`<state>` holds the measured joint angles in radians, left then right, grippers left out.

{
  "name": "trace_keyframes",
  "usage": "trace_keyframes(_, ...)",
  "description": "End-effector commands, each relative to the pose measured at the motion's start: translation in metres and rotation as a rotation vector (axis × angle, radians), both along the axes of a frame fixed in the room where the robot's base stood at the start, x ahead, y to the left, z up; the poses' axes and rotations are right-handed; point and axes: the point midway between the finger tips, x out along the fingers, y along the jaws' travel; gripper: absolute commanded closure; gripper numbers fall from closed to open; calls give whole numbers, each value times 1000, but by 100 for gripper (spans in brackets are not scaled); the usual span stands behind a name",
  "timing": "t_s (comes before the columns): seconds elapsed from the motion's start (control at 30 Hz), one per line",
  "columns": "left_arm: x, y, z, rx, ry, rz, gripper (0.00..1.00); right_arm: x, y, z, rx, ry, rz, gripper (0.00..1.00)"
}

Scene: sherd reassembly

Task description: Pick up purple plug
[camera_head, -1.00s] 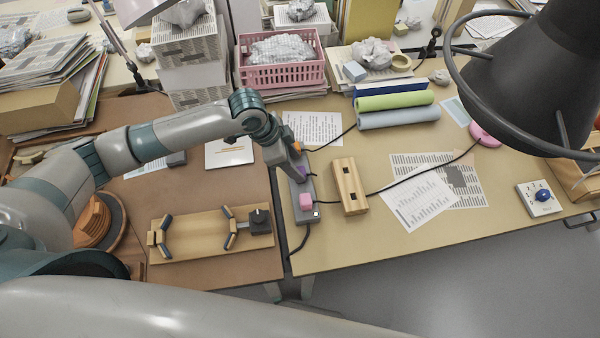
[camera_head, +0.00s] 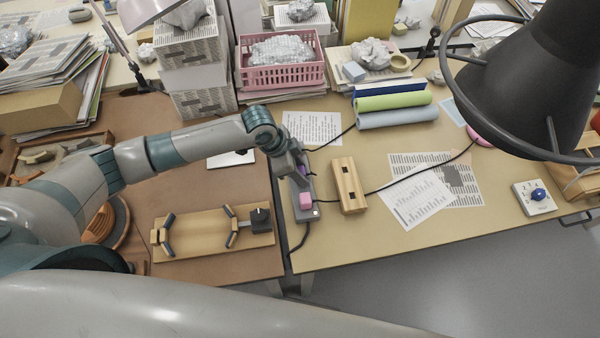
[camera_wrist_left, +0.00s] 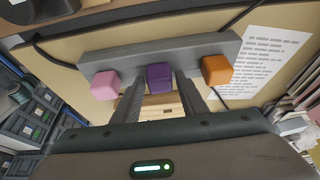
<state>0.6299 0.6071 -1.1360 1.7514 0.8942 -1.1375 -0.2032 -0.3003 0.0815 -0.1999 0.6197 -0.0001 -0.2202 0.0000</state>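The purple plug (camera_wrist_left: 159,78) sits on a grey power strip (camera_wrist_left: 105,58), between a pink plug (camera_wrist_left: 105,85) and an orange plug (camera_wrist_left: 217,70). My left gripper (camera_wrist_left: 160,85) is open, with one finger on each side of the purple plug and narrow gaps beside it. In the head view my left gripper (camera_head: 300,168) is over the strip and hides the orange plug and most of the purple one. The pink plug (camera_head: 306,201) shows at the strip's near end. My right gripper is not in view.
A wooden block with dark slots (camera_head: 348,186) stands right of the strip. A wooden clamp board (camera_head: 195,243) lies at the left. Black cables cross the table, with papers (camera_head: 425,200) at the right. A pink basket (camera_head: 281,69) is behind.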

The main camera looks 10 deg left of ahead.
Motion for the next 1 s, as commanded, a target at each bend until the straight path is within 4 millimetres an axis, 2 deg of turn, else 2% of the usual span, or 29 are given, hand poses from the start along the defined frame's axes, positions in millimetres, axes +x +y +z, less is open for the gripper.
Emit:
trace_keyframes(0.03,0,0,0,0,0,0,74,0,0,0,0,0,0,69)
trace_keyframes(0.1,0,0,0,0,0,0,91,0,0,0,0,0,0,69)
trace_keyframes(0.13,0,0,0,0,0,0,94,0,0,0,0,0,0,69)
trace_keyframes(0.57,1,0,5,-1,-2,-1,94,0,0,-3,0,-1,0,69)
trace_keyframes(0.73,1,0,21,-2,-4,-1,94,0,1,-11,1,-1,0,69)
trace_keyframes(0.87,1,-1,42,-3,-4,-1,94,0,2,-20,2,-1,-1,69)
trace_keyframes(1.0,-22,-19,55,-4,-3,-6,94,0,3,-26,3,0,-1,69)
